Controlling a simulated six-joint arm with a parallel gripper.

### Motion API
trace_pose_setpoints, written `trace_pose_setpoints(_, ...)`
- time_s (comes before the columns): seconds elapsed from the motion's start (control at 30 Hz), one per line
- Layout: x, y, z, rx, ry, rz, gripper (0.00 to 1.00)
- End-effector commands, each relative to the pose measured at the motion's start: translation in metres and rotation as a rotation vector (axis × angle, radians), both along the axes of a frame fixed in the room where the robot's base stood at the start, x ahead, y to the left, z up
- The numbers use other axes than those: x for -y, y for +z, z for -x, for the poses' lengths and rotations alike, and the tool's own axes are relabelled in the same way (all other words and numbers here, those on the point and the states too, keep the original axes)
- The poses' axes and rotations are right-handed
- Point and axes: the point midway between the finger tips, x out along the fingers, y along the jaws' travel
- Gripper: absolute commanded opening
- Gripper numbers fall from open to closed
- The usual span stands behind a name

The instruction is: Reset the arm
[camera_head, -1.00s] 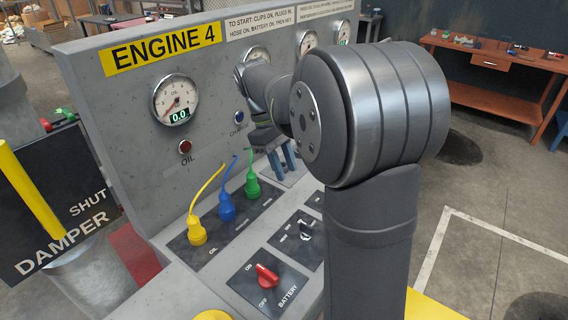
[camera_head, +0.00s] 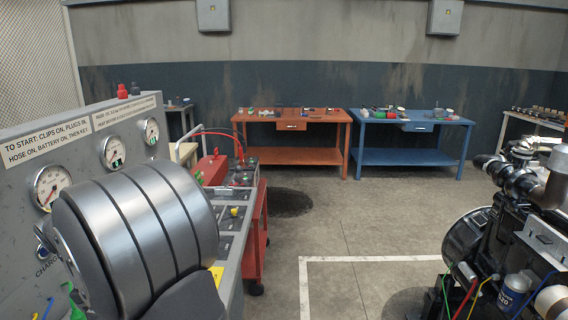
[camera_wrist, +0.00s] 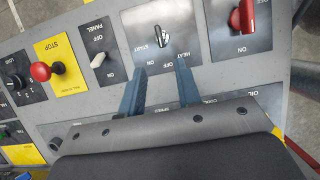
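My gripper (camera_wrist: 159,88) shows in the wrist view with its two blue-grey fingers apart and nothing between them. It hangs over the engine control panel, with the start/heat key switch (camera_wrist: 159,38) just beyond the fingertips. The red battery switch (camera_wrist: 243,16) is to the right of it in that view. In the head view my arm's large grey joint covers much of the panel (camera_head: 20,150) at the left, and the gripper itself is hidden there.
A red stop button (camera_wrist: 40,71) and a white panel switch (camera_wrist: 98,60) sit left of the key switch. A red cart (camera_head: 256,235) stands beyond the panel. Orange (camera_head: 290,157) and blue (camera_head: 412,157) benches line the wall. An engine (camera_head: 510,240) stands right, with clear floor between.

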Motion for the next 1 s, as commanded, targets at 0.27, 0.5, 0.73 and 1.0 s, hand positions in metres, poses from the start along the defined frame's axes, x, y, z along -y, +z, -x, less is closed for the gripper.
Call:
trace_pose_setpoints(0.27,0.022,-0.053,0.0,-0.002,-0.002,0.002,0.31)
trace_pose_setpoints(0.5,0.039,-0.092,0.0,-0.002,-0.002,0.003,0.31)
trace_pose_setpoints(0.73,0.046,-0.11,0.0,-0.001,-0.001,0.001,0.31)
trace_pose_setpoints(1.0,0.047,-0.113,0.0,-0.001,-0.001,0.0,0.31)
